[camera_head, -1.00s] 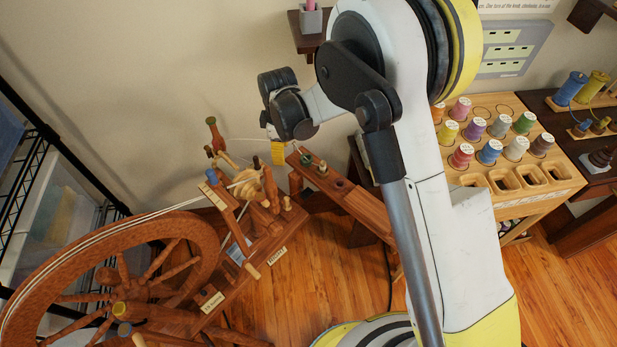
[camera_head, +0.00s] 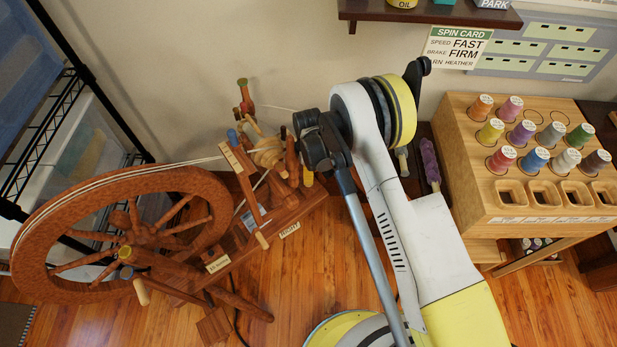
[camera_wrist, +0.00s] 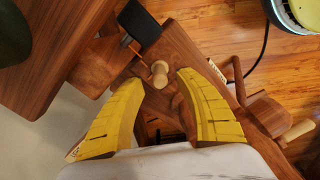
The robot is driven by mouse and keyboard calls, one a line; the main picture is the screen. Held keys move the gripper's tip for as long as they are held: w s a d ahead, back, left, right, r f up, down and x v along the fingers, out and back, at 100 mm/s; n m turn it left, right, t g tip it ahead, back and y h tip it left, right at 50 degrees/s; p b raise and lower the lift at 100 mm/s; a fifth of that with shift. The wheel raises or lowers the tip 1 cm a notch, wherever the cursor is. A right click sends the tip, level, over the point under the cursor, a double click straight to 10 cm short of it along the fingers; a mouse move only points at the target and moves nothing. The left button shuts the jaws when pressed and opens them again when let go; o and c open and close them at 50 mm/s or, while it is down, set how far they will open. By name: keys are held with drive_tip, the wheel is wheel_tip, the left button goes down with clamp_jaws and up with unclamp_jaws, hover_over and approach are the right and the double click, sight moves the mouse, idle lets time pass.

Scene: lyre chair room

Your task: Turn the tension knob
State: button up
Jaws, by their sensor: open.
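The spinning wheel stands on the left of the head view, with its large wooden drive wheel (camera_head: 190,183) and its upright head (camera_head: 258,150) of posts and pegs. In the wrist view a small pale turned wooden knob (camera_wrist: 160,74) sticks up from a brown board. I cannot tell for certain that it is the tension knob. My gripper (camera_wrist: 160,80) is open, its yellow ridged fingers on either side of the knob, with gaps left and right. In the head view my arm hides most of the gripper; one yellow fingertip shows beside the wheel's posts.
A dark block (camera_wrist: 139,22) lies close to the left finger in the wrist view. A spool rack (camera_head: 530,150) stands right of my arm. A spin card (camera_head: 456,48) on the wall reads speed fast, brake firm. A wire shelf (camera_head: 70,120) borders the left.

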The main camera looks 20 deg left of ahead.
drive_tip(key=shift+f, duration=0.8)
clamp_jaws()
drive_tip(key=n, duration=0.4)
drive_tip(key=shift+n, duration=2.4)
